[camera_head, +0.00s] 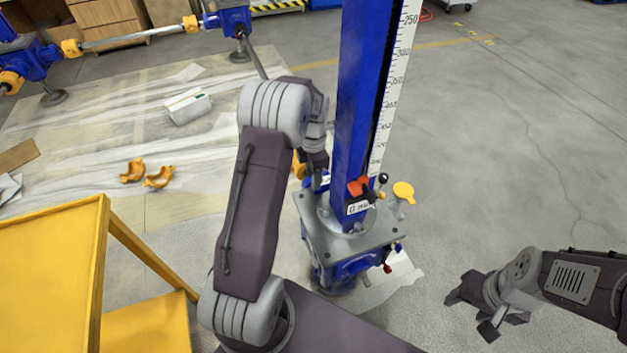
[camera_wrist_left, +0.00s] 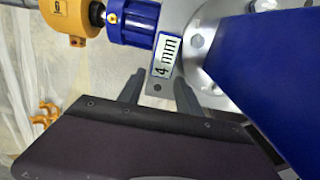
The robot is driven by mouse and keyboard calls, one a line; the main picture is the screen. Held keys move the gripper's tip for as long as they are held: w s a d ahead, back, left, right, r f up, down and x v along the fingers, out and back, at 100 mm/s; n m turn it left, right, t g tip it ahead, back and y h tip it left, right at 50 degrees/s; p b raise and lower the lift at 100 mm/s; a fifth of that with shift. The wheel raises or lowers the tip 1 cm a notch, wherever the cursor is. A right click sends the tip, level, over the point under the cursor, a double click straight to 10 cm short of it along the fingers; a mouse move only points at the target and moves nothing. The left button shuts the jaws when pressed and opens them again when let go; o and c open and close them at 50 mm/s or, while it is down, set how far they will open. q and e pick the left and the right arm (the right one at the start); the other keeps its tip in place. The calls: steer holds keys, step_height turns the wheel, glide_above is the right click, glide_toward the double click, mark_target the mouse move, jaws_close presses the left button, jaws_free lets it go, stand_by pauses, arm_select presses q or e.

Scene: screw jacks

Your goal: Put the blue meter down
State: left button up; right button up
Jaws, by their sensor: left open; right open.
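The blue meter (camera_wrist_left: 165,57), with a white display reading "4 mm", rests on the grey top plate of the screw jack (camera_head: 350,225), beside the column foot. In the head view it is mostly hidden behind my left gripper. My left gripper (camera_wrist_left: 159,92) is open, and its two fingertips are just short of the meter with a gap between them. In the head view the left gripper (camera_head: 317,165) is beside the blue column, partly hidden by its own arm. My right gripper (camera_head: 471,312) is open and empty above the floor at the lower right.
The tall blue column (camera_head: 360,100) with a white scale rises from the jack. A yellow cart (camera_head: 50,270) stands at the lower left. Orange clamp pieces (camera_head: 158,178) and a white box (camera_head: 188,106) lie on the floor sheet. The floor at right is clear.

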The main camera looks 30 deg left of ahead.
arm_select(q)
step_height(320, 180, up, 8)
steer(key=p, duration=0.2)
steer(key=shift+r, duration=0.25)
arm_select(e)
step_height(320, 180, up, 4)
steer(key=shift+f, duration=0.2)
arm_select(q)
steer(key=shift+f, duration=0.1)
